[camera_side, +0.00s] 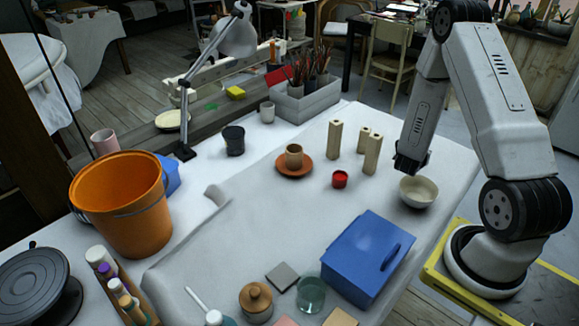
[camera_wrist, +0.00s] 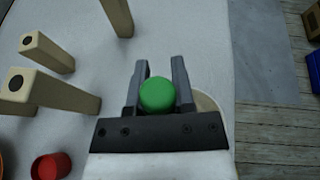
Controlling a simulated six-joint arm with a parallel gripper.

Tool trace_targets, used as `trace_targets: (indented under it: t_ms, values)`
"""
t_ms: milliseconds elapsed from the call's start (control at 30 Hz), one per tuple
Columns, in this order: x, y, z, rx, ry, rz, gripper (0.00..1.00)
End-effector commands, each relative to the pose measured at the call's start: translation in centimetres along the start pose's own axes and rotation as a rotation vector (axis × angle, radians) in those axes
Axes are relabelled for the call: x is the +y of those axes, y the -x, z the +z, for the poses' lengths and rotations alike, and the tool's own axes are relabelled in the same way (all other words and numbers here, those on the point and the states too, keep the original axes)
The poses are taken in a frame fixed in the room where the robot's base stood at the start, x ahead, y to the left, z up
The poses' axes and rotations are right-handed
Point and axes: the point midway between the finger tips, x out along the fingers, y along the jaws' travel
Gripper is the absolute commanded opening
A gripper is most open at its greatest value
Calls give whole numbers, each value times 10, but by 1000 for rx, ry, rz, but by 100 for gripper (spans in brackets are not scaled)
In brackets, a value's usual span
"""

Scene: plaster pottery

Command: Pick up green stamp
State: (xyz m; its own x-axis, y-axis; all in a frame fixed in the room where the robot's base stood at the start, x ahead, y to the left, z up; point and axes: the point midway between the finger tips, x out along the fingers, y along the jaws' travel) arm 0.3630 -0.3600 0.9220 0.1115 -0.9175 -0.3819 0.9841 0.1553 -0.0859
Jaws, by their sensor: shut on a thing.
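The green stamp (camera_wrist: 157,94), seen as a round green top, sits between the two dark fingers of my gripper (camera_wrist: 160,68) in the wrist view. My gripper is shut on it. In the side view my gripper (camera_side: 410,166) points down just above and beside the cream bowl (camera_side: 419,193). The stamp cannot be made out there. The bowl's rim (camera_wrist: 209,103) shows partly behind the right finger in the wrist view. I cannot tell whether the stamp is inside the bowl or above it.
Three pale square posts (camera_side: 334,139) stand left of my gripper. A small red pot (camera_side: 340,179) is in front of them. A cup on a terracotta saucer (camera_side: 280,169) is further left. A blue lidded box (camera_side: 360,245) stands in front. The table's right edge is close to the bowl.

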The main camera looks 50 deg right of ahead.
Motion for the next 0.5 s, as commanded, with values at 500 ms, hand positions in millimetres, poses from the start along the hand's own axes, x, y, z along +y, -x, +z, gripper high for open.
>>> trace_targets:
  t_ms: [500]
  values:
    - [-14,20,2,-1,0,0,0]
